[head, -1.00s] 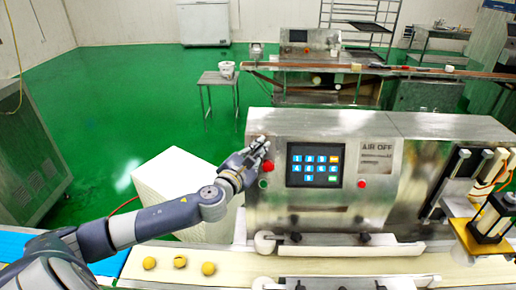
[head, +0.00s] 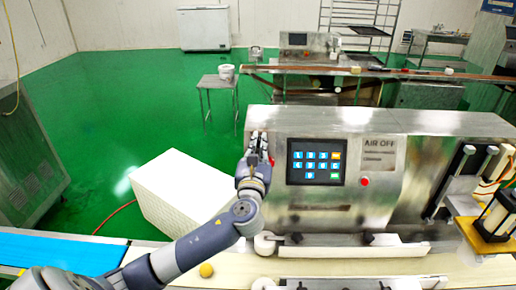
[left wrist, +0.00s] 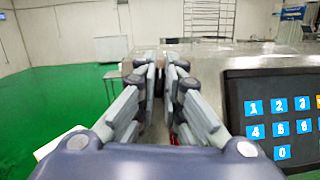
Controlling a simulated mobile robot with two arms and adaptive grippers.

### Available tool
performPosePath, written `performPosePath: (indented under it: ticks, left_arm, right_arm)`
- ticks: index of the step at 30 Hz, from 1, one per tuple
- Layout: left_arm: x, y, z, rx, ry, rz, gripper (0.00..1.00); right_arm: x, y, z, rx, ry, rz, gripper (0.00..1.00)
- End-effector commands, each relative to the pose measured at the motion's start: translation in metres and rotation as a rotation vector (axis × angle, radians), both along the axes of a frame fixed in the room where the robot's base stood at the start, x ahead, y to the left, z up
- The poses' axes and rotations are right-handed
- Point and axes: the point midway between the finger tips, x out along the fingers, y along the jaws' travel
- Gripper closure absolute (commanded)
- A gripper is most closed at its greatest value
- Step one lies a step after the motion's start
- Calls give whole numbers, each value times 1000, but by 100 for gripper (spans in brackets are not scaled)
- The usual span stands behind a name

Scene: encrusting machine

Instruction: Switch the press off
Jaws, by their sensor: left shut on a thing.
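The press (head: 420,160) is a steel machine with a dark keypad screen (head: 316,162), which also shows in the left wrist view (left wrist: 282,125). My left gripper (head: 257,140) is at the left end of its front panel, pointing at the panel's upper left corner. Its fingers (left wrist: 161,75) are nearly together, around a small dark part that looks like the press switch; the fingers hide most of it and its setting cannot be read. A red button (head: 271,161) shows partly beside the fingers. My right gripper is not in view.
Another red button (head: 364,182) sits right of the screen. A conveyor belt (head: 360,268) with a yellow ball (head: 206,270) runs below the press. A white block (head: 180,190) stands left of it. The green floor (head: 100,100) behind is open.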

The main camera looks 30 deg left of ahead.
Motion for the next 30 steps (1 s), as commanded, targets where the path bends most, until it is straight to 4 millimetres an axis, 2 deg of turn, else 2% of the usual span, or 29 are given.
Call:
performPosePath:
  ticks: [18, 30]
  left_arm:
    - [2, -3, -1, -447, -268, 260, 100]
    - [3, -3, 1, -643, -391, 377, 100]
  right_arm:
    - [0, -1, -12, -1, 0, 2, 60]
    - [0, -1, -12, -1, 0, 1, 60]
